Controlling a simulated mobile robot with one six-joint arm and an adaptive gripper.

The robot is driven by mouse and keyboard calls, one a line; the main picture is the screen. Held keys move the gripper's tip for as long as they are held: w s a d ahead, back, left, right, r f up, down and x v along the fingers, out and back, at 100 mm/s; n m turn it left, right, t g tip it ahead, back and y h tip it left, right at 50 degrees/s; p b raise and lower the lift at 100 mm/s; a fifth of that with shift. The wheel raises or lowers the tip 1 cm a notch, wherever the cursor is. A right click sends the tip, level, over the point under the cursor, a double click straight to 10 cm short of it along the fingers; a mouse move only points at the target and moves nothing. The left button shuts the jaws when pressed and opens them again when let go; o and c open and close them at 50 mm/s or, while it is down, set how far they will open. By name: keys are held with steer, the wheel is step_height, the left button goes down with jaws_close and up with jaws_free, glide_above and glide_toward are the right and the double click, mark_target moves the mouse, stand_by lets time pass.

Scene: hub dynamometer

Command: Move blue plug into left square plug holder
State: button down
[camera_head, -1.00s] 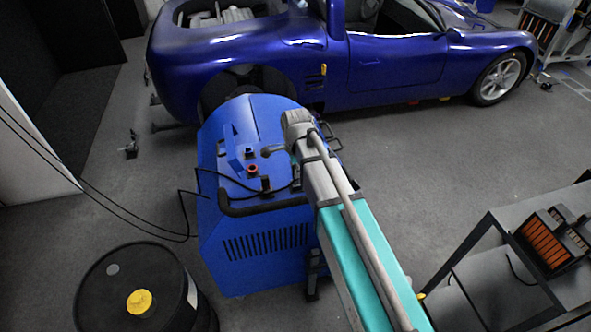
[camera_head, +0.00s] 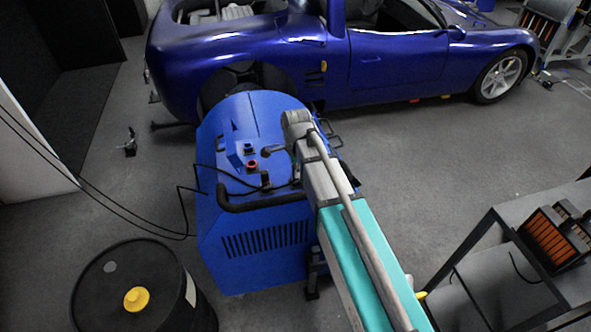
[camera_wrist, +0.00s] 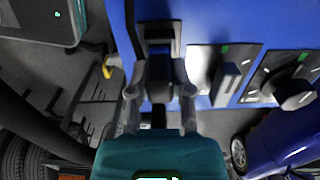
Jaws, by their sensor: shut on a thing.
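In the wrist view my gripper (camera_wrist: 160,92) is closed in on a dark, block-like piece (camera_wrist: 160,50) at the side of the blue machine. I cannot tell whether this piece is the blue plug; no blue shows on it. To its right, a light panel with a black upright piece (camera_wrist: 228,80) and a green mark is on the machine. Further right is another panel with a black round knob (camera_wrist: 293,88). I cannot tell for sure which part is the left square holder. In the head view my gripper is hidden behind my arm.
The blue machine (camera_head: 265,243) has a small control box with a red-ringed button (camera_head: 251,164) and a black handle bar on top. A black drum (camera_head: 105,292) stands at front left, a shelf cart (camera_head: 470,290) at right, a blue car (camera_head: 400,65) behind.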

steer(key=shift+c, duration=2.3)
jaws_free()
steer(key=shift+r, duration=0.2)
